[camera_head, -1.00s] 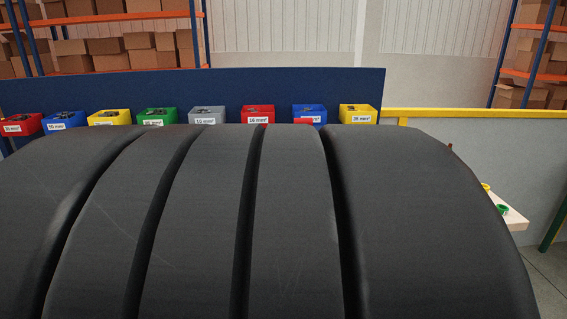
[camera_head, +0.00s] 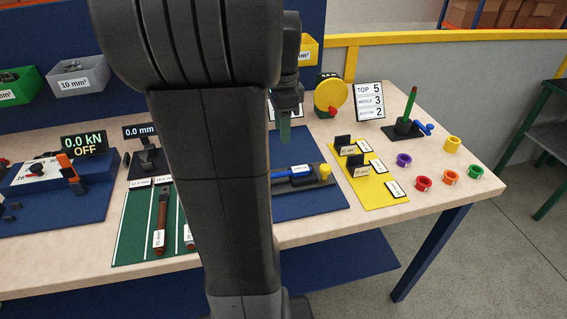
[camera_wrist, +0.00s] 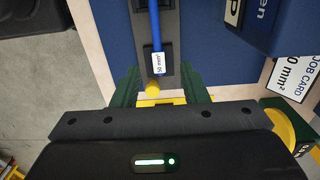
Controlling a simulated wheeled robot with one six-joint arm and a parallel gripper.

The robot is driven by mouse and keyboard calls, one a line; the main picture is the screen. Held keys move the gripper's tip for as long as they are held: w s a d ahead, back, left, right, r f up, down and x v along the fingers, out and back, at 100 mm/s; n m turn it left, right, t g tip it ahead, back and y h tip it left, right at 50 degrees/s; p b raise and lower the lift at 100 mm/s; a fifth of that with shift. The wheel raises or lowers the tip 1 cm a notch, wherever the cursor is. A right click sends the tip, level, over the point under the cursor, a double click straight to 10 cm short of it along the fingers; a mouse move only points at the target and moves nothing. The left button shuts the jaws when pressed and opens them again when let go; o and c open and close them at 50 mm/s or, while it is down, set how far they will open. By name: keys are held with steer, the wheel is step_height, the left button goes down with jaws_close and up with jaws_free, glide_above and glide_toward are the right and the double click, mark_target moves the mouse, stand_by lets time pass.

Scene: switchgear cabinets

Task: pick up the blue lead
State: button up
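The blue lead (camera_head: 290,173) lies in a dark grey holder on a blue mat, partly hidden by my arm in the head view. In the wrist view the blue lead (camera_wrist: 154,22) carries a white label, and a yellow end piece (camera_wrist: 152,88) sits at its near end. My gripper (camera_head: 285,128) hangs above the blue mat near the lead. In the wrist view my gripper (camera_wrist: 160,78) has its two green fingers apart, one on each side of the lead's line, with nothing seen held. The gap in height cannot be told.
A yellow mat (camera_head: 398,203) with black blocks lies right of the blue mat. Coloured rings, a green post (camera_head: 410,103) and a number card (camera_head: 369,101) stand further right. A job card (camera_wrist: 292,75) shows beside the wrist.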

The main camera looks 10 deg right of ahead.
steer(key=f, duration=1.2)
steer(key=shift+s+a+f, duration=0.1)
steer(key=shift+s+f, duration=0.2)
steer(key=shift+f, duration=0.1)
jaws_close()
